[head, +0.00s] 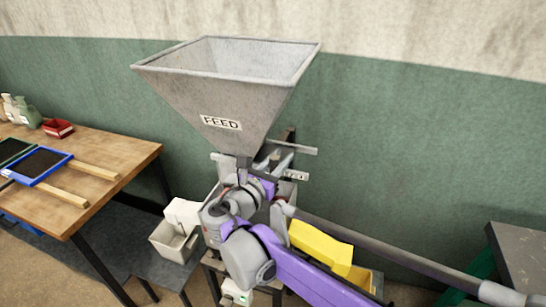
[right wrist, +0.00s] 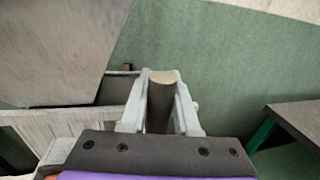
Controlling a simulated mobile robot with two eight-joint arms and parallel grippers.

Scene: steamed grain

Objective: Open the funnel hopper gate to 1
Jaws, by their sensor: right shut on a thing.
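The grey funnel hopper (head: 225,95) with a FEED label (head: 221,122) stands against the wall in the head view. Its sloped side (right wrist: 60,50) fills the upper left of the right wrist view. Below its narrow outlet are metal bars (head: 293,147) and a small pale plate (head: 296,175) with marks too small to read. My right gripper (right wrist: 163,95) is shut on a dark round handle with a tan end (right wrist: 164,76). In the head view my right arm hides most of the gate and the grip. My left gripper is not in view.
A pale bin (head: 173,243) stands left of the hopper stand. A yellow chute-like part (head: 320,245) lies beside my arm. A dark table (head: 520,250) is at right.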

